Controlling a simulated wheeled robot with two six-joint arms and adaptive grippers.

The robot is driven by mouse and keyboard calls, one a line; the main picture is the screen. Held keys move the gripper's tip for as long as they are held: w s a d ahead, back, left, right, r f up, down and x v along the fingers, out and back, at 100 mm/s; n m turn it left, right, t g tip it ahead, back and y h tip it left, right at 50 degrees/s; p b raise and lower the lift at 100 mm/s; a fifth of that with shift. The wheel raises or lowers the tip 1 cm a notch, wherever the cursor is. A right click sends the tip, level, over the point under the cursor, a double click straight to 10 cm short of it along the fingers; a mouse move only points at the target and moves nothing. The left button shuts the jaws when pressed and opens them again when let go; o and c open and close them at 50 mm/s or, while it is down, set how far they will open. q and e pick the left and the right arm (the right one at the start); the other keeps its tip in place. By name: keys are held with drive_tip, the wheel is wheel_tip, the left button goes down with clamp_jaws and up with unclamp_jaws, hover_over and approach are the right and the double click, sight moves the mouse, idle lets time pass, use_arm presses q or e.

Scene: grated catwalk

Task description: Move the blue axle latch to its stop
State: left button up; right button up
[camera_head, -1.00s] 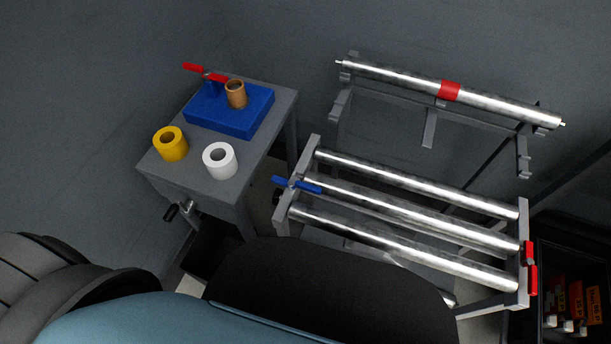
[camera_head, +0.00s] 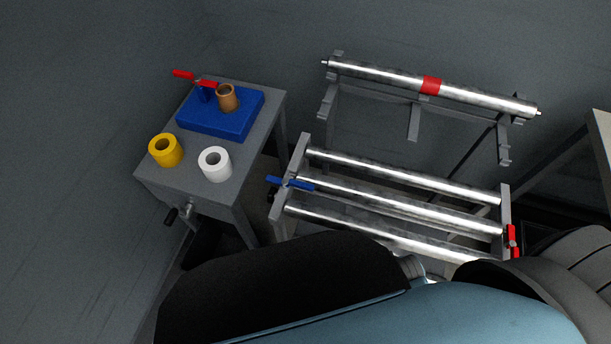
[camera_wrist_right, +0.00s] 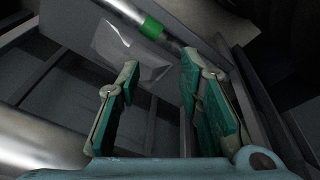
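The blue axle latch (camera_head: 290,183) is a flat blue bar on the left end of the roller frame (camera_head: 297,150), at the end of the middle roller (camera_head: 400,205). In the head view neither gripper's fingers show. In the right wrist view my right gripper (camera_wrist_right: 160,85) is open, its two green-padded fingers apart with nothing between them. Beyond the fingers lie a metal roller with a green band (camera_wrist_right: 152,28) and a clear sheet or bag (camera_wrist_right: 125,55). The blue latch does not show in the right wrist view. My left gripper is in no view.
A grey table (camera_head: 255,140) at left holds a blue block (camera_head: 225,122) with a red lever (camera_head: 193,78), a brown ring (camera_head: 228,97), a yellow roll (camera_head: 166,150) and a white roll (camera_head: 215,163). A red-banded roller (camera_head: 460,92) rests on the rack behind. A red latch (camera_head: 512,240) sits at the frame's right end.

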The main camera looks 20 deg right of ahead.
sight(306, 185)
wheel_tip(306, 185, up, 10)
drive_tip(key=w+p, duration=0.1)
drive_tip(key=w, duration=0.2)
drive_tip(key=w+a+r+n, duration=0.1)
drive_tip(key=w+r, duration=0.1)
drive_tip(key=w, duration=0.1)
drive_tip(key=w+a+r+n+y, duration=0.1)
drive_tip(key=w+a+r+n, duration=0.1)
drive_tip(key=w, duration=0.2)
drive_tip(key=w+a+r+n+y+p, duration=0.1)
drive_tip(key=w+a+r, duration=0.1)
drive_tip(key=w, duration=0.1)
drive_tip(key=shift+w+n, duration=0.4)
drive_tip(key=w+a+r+n+y, duration=0.3)
drive_tip(key=w+a+r+n, duration=0.25)
drive_tip(key=w+r, duration=0.35)
drive_tip(key=shift+n, duration=0.35)
drive_tip(key=b+x, duration=0.1)
drive_tip(key=x, duration=0.3)
drive_tip(key=d+b+x, duration=0.1)
drive_tip(key=x, duration=0.4)
drive_tip(key=b+x, duration=0.1)
drive_tip(key=x, duration=0.3)
drive_tip(key=shift+d+f+b, duration=0.1)
drive_tip(key=shift+f+b, duration=0.25)
drive_tip(key=shift+f, duration=0.1)
drive_tip(key=shift+s, duration=0.1)
clamp_jaws()
